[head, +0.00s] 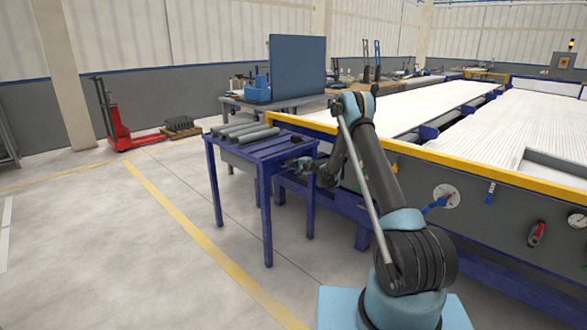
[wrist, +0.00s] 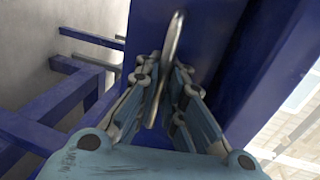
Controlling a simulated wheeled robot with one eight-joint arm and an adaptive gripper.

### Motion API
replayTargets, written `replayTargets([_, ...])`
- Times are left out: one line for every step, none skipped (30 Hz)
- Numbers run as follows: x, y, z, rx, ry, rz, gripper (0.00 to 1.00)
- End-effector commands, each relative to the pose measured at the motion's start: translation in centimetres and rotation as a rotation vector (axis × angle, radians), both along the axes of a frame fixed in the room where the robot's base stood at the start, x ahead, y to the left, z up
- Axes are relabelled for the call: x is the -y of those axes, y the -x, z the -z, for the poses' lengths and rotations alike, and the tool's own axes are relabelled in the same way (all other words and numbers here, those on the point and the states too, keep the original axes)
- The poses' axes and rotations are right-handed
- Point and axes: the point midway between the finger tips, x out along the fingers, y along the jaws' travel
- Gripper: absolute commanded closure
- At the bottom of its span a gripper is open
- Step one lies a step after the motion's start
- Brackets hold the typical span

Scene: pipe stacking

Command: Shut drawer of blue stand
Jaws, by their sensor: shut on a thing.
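The blue stand (head: 285,149) is a blue table with legs, left of my arm in the head view. Several grey pipes lie on its top. My gripper (head: 302,163) is at the stand's right side, just below the top. In the wrist view my gripper (wrist: 156,95) has its fingers on either side of a metal handle (wrist: 173,42) and is shut on it. The handle stands out from a blue panel (wrist: 215,25), which looks like the drawer front. How far the drawer is open cannot be told from these views.
A yellow-edged conveyor machine (head: 452,160) stands close behind and right of the stand. A workbench with a blue panel (head: 297,65) is behind. A red pallet jack (head: 118,130) is far left. The floor left of the stand is clear.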

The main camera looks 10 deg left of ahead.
Motion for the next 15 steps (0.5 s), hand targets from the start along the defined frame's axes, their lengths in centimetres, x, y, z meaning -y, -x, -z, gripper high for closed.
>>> replayTargets([-0.04,0.01,0.08,0.000,0.001,0.000,1.00])
replayTargets([-0.04,0.01,0.08,0.000,0.001,0.000,1.00])
replayTargets([-0.04,0.02,0.08,0.000,0.001,0.000,0.91])
replayTargets([-0.04,0.02,0.08,0.000,0.001,0.000,0.84])
replayTargets([-0.04,0.02,0.08,0.000,0.001,0.000,0.77])
replayTargets([-0.03,0.01,0.06,0.000,0.001,0.000,0.72])
replayTargets([-0.03,0.02,0.05,0.001,0.001,0.000,0.72])
replayTargets([-0.03,0.02,0.04,0.001,0.001,0.000,0.72])
replayTargets([-0.02,0.02,0.03,0.001,0.001,0.000,0.72])
replayTargets([-0.02,0.01,0.03,0.001,0.001,0.000,0.72])
replayTargets([-0.01,0.02,0.02,0.001,0.001,0.000,0.72])
replayTargets([-0.01,0.02,0.02,0.000,0.000,0.000,0.72])
replayTargets([-0.01,0.02,0.01,0.000,0.000,0.000,0.72])
replayTargets([0.00,0.02,0.01,0.000,0.000,0.000,0.72])
replayTargets([0.01,0.02,0.01,0.000,0.000,0.000,0.72])
